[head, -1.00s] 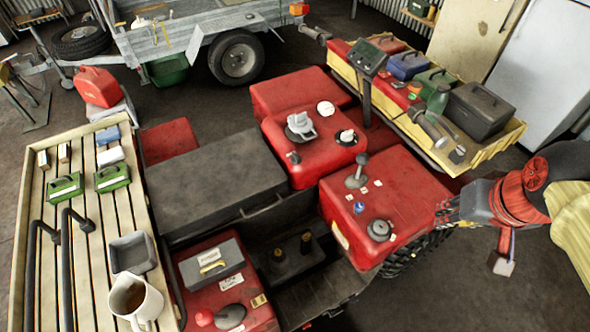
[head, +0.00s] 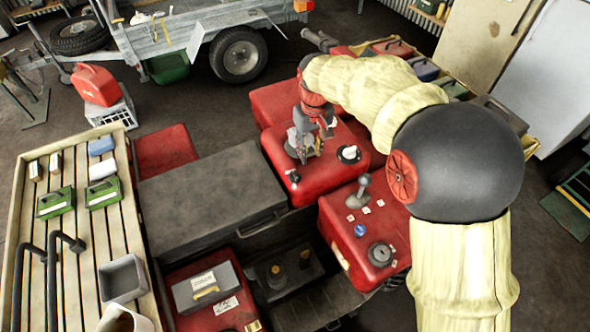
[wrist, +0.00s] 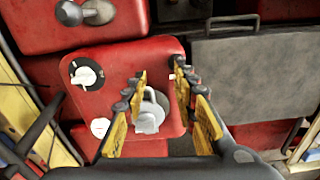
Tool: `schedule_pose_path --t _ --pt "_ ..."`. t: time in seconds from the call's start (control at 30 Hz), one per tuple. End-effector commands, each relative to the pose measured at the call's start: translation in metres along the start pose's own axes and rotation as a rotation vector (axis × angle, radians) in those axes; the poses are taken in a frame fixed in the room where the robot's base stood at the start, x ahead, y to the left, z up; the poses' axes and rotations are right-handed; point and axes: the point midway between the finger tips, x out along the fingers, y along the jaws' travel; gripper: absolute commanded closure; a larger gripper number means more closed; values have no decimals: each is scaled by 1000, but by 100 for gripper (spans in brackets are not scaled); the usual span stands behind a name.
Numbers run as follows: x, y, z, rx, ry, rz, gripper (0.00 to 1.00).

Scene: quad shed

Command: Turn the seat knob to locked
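A pale grey knob with a raised grip (wrist: 148,115) stands on the red body panel (wrist: 130,70). In the wrist view it lies between the yellow-padded fingers of my gripper (wrist: 161,88). The fingers are apart, with a gap on the right side of the knob; contact on the left is unclear. In the head view my gripper (head: 307,140) points down over this knob and mostly hides it. A white knob on a black dial (wrist: 83,75) is on the same panel, also in the head view (head: 348,153). I cannot tell by label which is the seat knob.
A grey flat seat-like pad (head: 215,180) lies left of the panel. A lever (head: 359,193) and a round grey cap (head: 380,254) stand on the nearer red panel. A white cap (wrist: 100,127) sits near the left finger. The slatted bench (head: 115,230) is at left.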

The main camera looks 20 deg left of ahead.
Motion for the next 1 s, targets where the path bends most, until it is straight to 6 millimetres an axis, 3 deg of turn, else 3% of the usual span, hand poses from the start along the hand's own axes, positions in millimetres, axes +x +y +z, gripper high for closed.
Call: schedule_pose_path --t 0.1,0.27,0.7,1.0 --pt "24 -22 -17 -46 -25 -5 72" --pt "40 -35 -26 -72 -39 -8 72" --pt "98 -37 -24 -75 -41 -8 72" --pt "119 -37 -24 -75 -40 -8 72"
